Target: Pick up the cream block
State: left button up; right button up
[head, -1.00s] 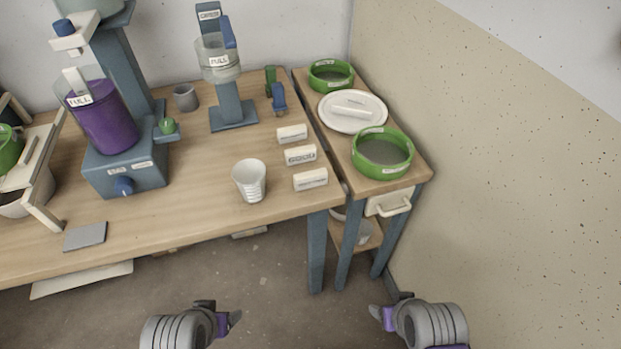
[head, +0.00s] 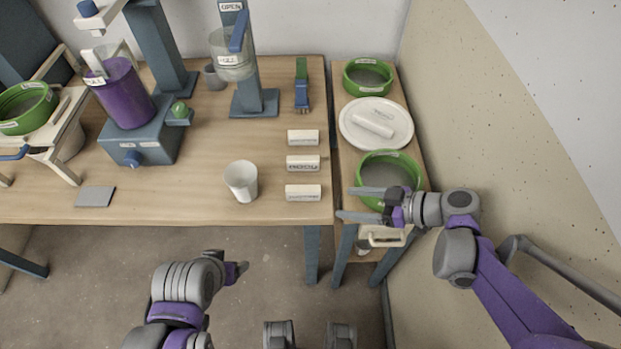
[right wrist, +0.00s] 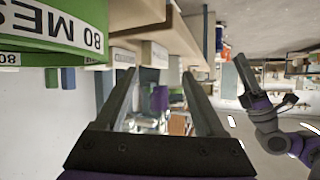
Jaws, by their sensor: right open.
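Three cream blocks with labels lie in a column at the right end of the long table: a far one (head: 303,137), a middle one (head: 303,163) and a near one (head: 303,193). A plain cream bar (head: 372,124) lies on the white plate (head: 350,137). I cannot tell which one is meant. My right gripper (head: 350,203) is open and empty, its fingers pointing left at the near green sieve, right of the near block and apart from it. In the right wrist view its open fingers (right wrist: 158,75) show. My left gripper (head: 238,271) is low, before the table; its jaws are unclear.
The near green sieve (head: 413,172) stands beside my right gripper; its rim also shows in the right wrist view (right wrist: 100,18). A white cup (head: 241,181) stands left of the blocks. A speckled wall (head: 440,110) bounds the right. The table front between cup and grey plate (head: 95,196) is clear.

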jog(key=shift+w+d+r+n+y, duration=0.25)
jog(key=shift+w+r+n+y, duration=0.25)
jog(key=shift+w, duration=0.3)
send_near(304, 189)
jog(key=shift+w+a+f, duration=0.6)
jog(key=shift+a+f, duration=0.3)
jog(key=shift+f, duration=0.05)
jog(key=shift+a+r+b+x, duration=0.1)
jog(key=shift+r+b+x, duration=0.15)
jog(key=shift+x, duration=1.1)
jog(key=shift+a+r+b+x, duration=0.1)
jog(key=shift+r+b+x, duration=0.1)
jog(key=shift+x, duration=1.1)
grip_shut()
jog(key=shift+s, duration=0.1)
